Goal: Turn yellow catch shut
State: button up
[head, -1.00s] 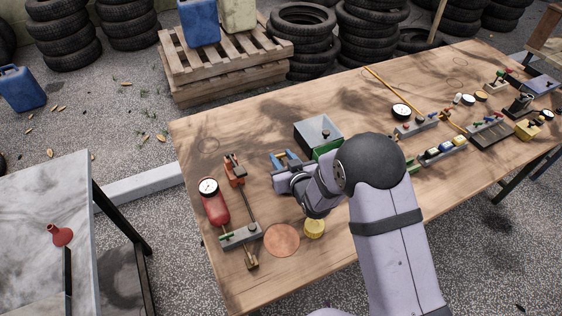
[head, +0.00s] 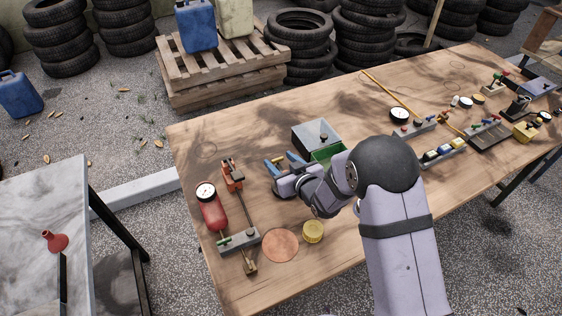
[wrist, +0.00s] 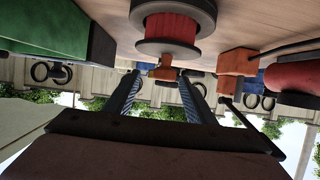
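My gripper (head: 284,161) is low over the table in the head view, left of the grey box. Its two blue fingers are spread apart; they also show in the wrist view (wrist: 160,92). I cannot tell if that part is the yellow catch. Contact with the fingers is unclear. The arm hides this spot in the head view.
A grey box (head: 318,135) with a green front stands right of my gripper. A red bottle with gauge (head: 212,212) and an orange clamp (head: 232,175) stand left. A yellow round tin (head: 313,232) and copper disc (head: 281,245) lie nearer. Several small fittings fill the table's right part.

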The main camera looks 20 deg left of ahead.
jog(key=shift+s, duration=0.1)
jog(key=shift+b+v, duration=0.9)
jog(key=shift+v, duration=2.75)
jog(key=s+d+m+g+h+p, duration=0.1)
jog(key=s+d+m+g+h, duration=0.2)
jog(key=d, duration=0.8)
jog(key=s+d+m+h, duration=0.15)
jog(key=d+h, duration=0.35)
jog(key=d, duration=0.6)
jog(key=s+d+r+m+g, duration=0.1)
jog(key=s+d+m+g, duration=0.1)
jog(key=s, duration=0.6)
jog(key=s+d+r+m+g+h+p, duration=0.1)
jog(key=s+d+m+g, duration=0.1)
jog(key=s+d+g, duration=0.2)
jog(key=s+d, duration=0.3)
jog(key=s, duration=0.2)
jog(key=shift+r+m+h, duration=0.25)
jog(key=shift+m+h, duration=0.05)
jog(key=shift+m, duration=0.05)
